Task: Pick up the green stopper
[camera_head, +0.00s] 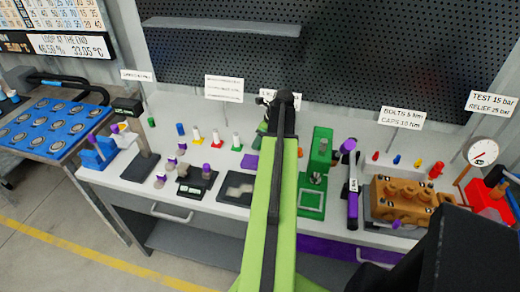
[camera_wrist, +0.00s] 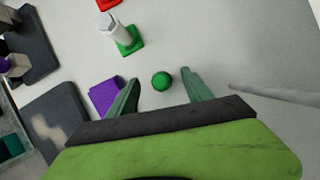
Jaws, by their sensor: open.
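A small round green stopper (camera_wrist: 161,82) stands on the white bench top in the wrist view. It lies between the two fingers of my gripper (camera_wrist: 160,75), with a gap to the finger on each side. My gripper is open and empty. I cannot tell how high the fingertips are above the bench. In the head view my arm hides this stopper and most of my gripper. Another small green piece (camera_head: 152,122) stands at the back left of the bench in the head view.
A white post on a green base (camera_wrist: 121,36) stands beyond the stopper; it also shows in the head view (camera_head: 237,142). A purple block (camera_wrist: 104,97) lies left of the fingers. A green press (camera_head: 316,165) and brown pump body (camera_head: 402,198) stand to the right.

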